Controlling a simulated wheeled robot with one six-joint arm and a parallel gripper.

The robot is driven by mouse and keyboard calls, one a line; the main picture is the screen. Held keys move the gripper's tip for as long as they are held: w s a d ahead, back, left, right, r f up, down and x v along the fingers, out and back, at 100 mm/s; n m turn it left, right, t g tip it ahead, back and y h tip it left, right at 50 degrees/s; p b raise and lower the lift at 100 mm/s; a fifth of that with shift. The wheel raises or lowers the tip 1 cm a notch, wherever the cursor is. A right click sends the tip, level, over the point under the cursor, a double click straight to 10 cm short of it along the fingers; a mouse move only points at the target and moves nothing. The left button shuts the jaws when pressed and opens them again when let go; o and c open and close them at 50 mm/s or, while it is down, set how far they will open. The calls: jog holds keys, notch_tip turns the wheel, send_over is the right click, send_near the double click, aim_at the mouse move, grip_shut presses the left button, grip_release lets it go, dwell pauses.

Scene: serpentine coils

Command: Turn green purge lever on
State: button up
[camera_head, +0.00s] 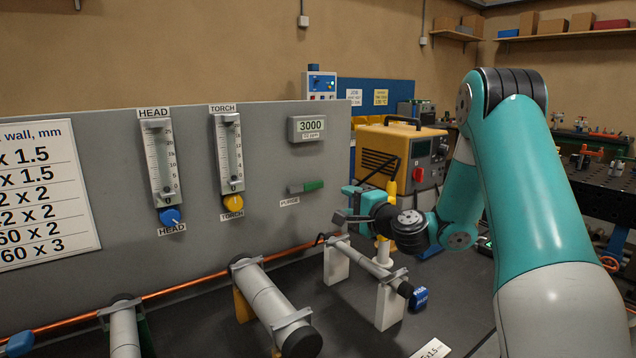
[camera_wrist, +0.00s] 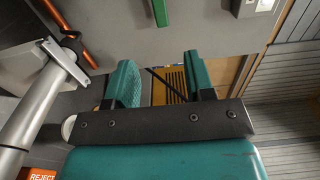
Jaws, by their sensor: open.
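The green purge lever (camera_head: 313,186) sits on the grey panel (camera_head: 270,215) above the PURGE label (camera_head: 289,202). It lies roughly level, pointing right from a grey mount. In the wrist view the green lever (camera_wrist: 161,12) shows at the top edge, partly cut off. My gripper (camera_head: 344,203) is just right of the lever and a little below it, near the panel's right edge. Its jaws (camera_wrist: 160,76) are open with nothing between them, and it is apart from the lever.
Two flow gauges with a blue knob (camera_head: 171,217) and a yellow knob (camera_head: 233,203) are left of the lever. A 3000 display (camera_head: 307,128) is above. Clamped grey pipes (camera_head: 266,298) and a copper tube (camera_head: 190,285) run below. A yellow machine (camera_head: 400,155) stands behind.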

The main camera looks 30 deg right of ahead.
aim_at(315, 186)
jog(key=w+p, duration=0.2)
jog(key=w, duration=0.2)
jog(key=w+p, duration=0.2)
jog(key=w, duration=0.2)
jog(key=w+p, duration=0.1)
jog(key=w, duration=0.3)
jog(key=shift+a+r+p, duration=0.15)
jog(key=shift+a+p, duration=0.15)
jog(key=shift+p, duration=0.1)
jog(key=shift+w, duration=0.65)
grip_shut()
